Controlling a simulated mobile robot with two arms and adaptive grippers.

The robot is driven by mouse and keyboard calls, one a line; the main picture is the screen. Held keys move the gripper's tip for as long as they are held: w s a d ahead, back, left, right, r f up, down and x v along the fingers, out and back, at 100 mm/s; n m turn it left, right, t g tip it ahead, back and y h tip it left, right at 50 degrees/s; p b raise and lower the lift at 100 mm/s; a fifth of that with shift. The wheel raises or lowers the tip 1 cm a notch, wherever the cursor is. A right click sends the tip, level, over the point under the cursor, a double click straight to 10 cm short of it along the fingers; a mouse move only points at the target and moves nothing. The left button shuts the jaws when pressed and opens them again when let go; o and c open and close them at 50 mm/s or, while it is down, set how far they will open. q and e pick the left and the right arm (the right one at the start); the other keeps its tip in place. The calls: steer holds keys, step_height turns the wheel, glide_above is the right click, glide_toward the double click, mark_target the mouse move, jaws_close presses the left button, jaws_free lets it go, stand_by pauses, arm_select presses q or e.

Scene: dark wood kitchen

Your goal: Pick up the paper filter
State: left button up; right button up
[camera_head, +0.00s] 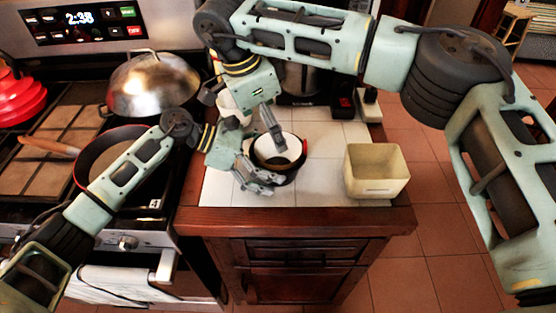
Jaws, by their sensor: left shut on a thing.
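A white paper filter (289,141) with a dark inside sits in a black filter holder (301,166) with a red edge on the white tiled counter. My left gripper (264,181) is low at the holder's front left side, shut on the holder; the exact contact is partly hidden by its fingers. My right gripper (272,129) reaches over from behind, fingers pointing down at the filter's back left rim. Whether it touches the rim or is open or shut cannot be told.
A cream square container (376,171) stands right of the holder. A dark appliance (305,84) is behind, partly covered by my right arm. At left, the stove holds a domed metal lid (153,84), a pan (98,153) and a red pot (18,98). The counter's front is clear.

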steer(key=shift+x, duration=3.05)
steer(key=shift+s, duration=0.15)
steer(key=shift+c, duration=0.5)
steer(key=c, duration=0.6)
steer(key=shift+c, duration=0.2)
